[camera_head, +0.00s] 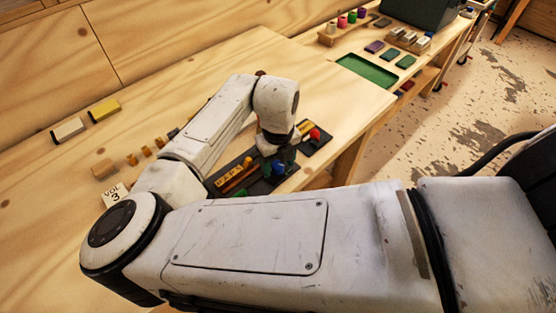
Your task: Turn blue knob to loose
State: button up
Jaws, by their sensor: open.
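The blue knob (278,168) is on a dark panel (226,184) on the wooden table, in the middle of the head view. My gripper (272,157) points down over the panel, right at or just above the blue knob. It is open, but its fingers are small and partly hidden by my wrist. I cannot tell whether they touch the knob or which way the knob is turned.
Orange bars (235,176) lie on the panel left of the blue knob. Small wooden blocks (104,168) and yellow and white blocks (104,110) are on the table at left. A green tray (367,71) lies at the back right. The table behind my arm is largely clear.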

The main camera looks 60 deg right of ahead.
jog(key=c, duration=1)
jog(key=shift+c, duration=0.2)
